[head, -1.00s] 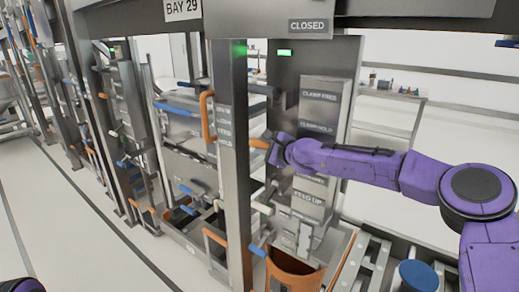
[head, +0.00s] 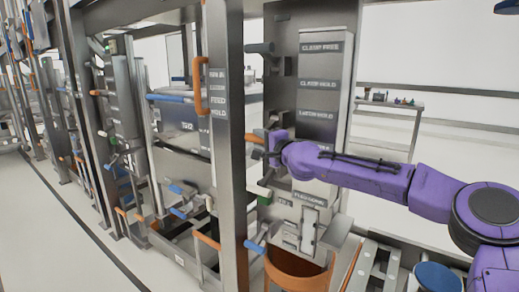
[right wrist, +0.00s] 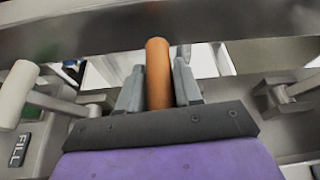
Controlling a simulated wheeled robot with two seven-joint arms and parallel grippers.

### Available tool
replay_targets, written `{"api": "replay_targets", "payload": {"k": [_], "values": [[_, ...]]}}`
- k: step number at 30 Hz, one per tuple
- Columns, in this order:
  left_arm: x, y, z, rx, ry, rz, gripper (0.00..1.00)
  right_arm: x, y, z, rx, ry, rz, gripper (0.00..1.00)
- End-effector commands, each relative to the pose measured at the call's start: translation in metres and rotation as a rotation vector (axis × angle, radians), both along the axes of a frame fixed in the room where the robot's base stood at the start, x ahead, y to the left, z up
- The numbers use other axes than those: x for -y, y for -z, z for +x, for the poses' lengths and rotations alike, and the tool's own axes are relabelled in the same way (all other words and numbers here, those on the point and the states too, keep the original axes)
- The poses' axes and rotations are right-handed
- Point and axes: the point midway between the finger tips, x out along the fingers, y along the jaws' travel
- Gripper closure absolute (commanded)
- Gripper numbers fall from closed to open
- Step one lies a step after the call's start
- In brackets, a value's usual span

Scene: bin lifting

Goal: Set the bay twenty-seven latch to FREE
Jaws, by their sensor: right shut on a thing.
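My right gripper (head: 271,150) is at the grey column of the near bay, beside the metal post. In the right wrist view its two grey fingers (right wrist: 158,90) are closed around an orange lever handle (right wrist: 158,65). The tip of this orange handle (head: 254,138) shows left of the gripper in the head view. The gripper hides the lever's pivot. The column face (head: 322,65) bears small labels that appear to read CLAMP FREE, CLAMP HOLD and a blurred one lower down. No bay number shows now. My left gripper is not in view.
An orange handle (head: 202,88) sticks out from the metal post (head: 226,150). A blue-tipped lever (head: 254,246) and an orange bin (head: 295,272) are below. A white-handled lever (right wrist: 15,92) by a FILL label is left of my gripper. The left aisle floor (head: 45,240) is clear.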

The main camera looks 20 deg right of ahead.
Motion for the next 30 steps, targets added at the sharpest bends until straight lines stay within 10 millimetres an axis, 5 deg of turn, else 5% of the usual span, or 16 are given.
{"api": "replay_targets", "payload": {"k": [22, 23, 24, 30], "values": [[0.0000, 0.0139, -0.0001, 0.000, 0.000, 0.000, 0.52, 0.0058, 0.0147, 0.0016, -0.013, 0.003, 0.006, 1.00], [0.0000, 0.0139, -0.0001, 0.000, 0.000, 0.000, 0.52, 0.0058, 0.0149, 0.0016, -0.013, 0.003, 0.006, 0.62], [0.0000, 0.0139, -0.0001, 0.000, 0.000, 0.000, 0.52, 0.0059, 0.0150, 0.0017, -0.013, 0.003, 0.005, 0.49], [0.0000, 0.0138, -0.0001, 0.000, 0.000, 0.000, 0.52, 0.0044, 0.0117, 0.0020, -0.008, 0.001, 0.006, 0.45]]}}
